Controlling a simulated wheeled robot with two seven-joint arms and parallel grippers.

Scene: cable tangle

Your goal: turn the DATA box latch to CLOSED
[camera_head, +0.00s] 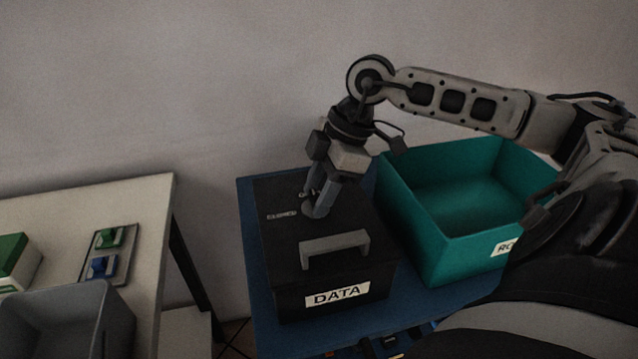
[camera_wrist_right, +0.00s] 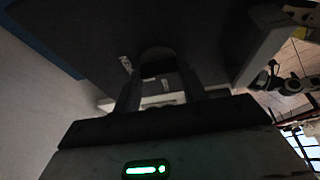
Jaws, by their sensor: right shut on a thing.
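The black DATA box (camera_head: 288,262) stands closed on the blue table, with a white DATA label (camera_head: 337,293) on its front and a grey handle (camera_head: 335,243) on its lid. My right gripper (camera_head: 316,208) reaches down to the lid behind the handle and is shut on the latch (camera_wrist_right: 157,58), a dark rounded piece seen between the fingers in the right wrist view. The fingers mostly hide the latch in the head view. Small pale lettering (camera_head: 281,215) lies on the lid left of the gripper, too small to read. My left gripper is not in view.
An open teal bin (camera_head: 440,255) stands just right of the box on the blue table (camera_head: 262,338). A pale table (camera_head: 150,215) at left holds a grey bin (camera_head: 112,310) and a panel with green and blue pieces (camera_head: 108,255). A gap separates the tables.

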